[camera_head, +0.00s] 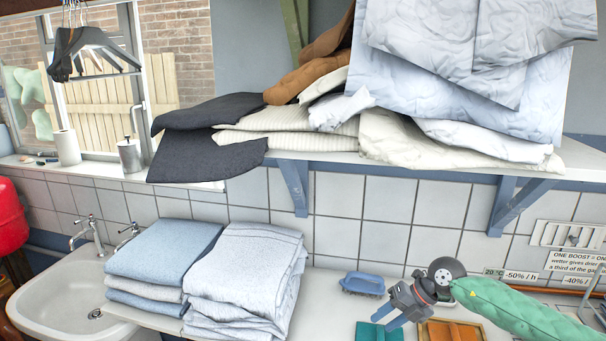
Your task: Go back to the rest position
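My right gripper (391,306) is at the lower right, at the end of my arm in a green sleeve that comes in from the right. It is over the light worktop, above a teal block and an orange-brown block. Its fingers point left and down, and the gap between them is not clear. I see nothing held in it. My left gripper is not in view.
A blue brush (363,284) lies behind the gripper. Folded blue towels (245,275) stand in stacks at the left, next to a white sink (50,290). A wall shelf (430,172) full of linen overhangs the worktop. A red object (10,220) is at the far left.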

